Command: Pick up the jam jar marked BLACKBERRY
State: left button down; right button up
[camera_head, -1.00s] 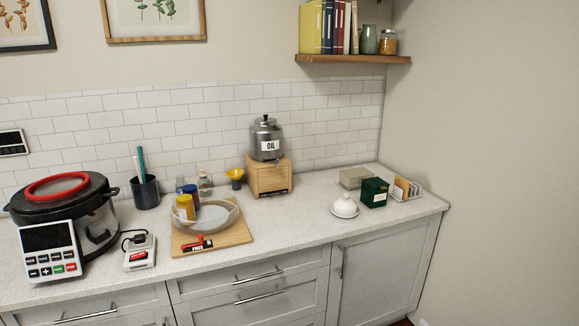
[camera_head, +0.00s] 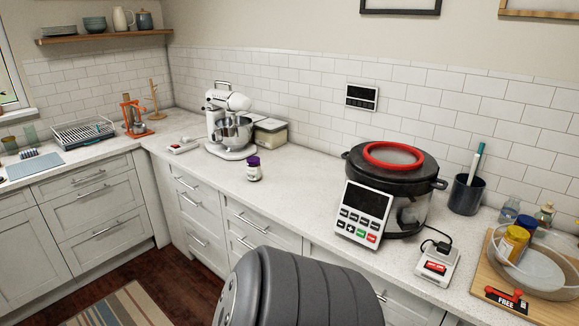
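A small jar with a purple lid (camera_head: 253,169) stands upright on the counter, to the right of the stand mixer. Its label is too small to read, so I cannot tell if it says BLACKBERRY. A jar with a yellow lid (camera_head: 515,241) and one with a blue lid (camera_head: 525,226) stand in or beside a round dish at the far right; their labels are not readable. A grey segmented part of my arm rises at the bottom middle. Neither gripper is in view.
The stand mixer (camera_head: 230,128) and the pressure cooker (camera_head: 398,185) with its control panel (camera_head: 362,214) flank the purple-lidded jar. The counter (camera_head: 285,190) around the jar is clear.

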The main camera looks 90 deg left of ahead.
aim_at(255, 172)
jog(key=u, duration=3.05)
jog(key=z, duration=0.45)
jog(key=i+j+z, duration=0.2)
jog(key=j+z, duration=1.15)
jog(key=j, duration=0.25)
jog(key=i+j, duration=0.05)
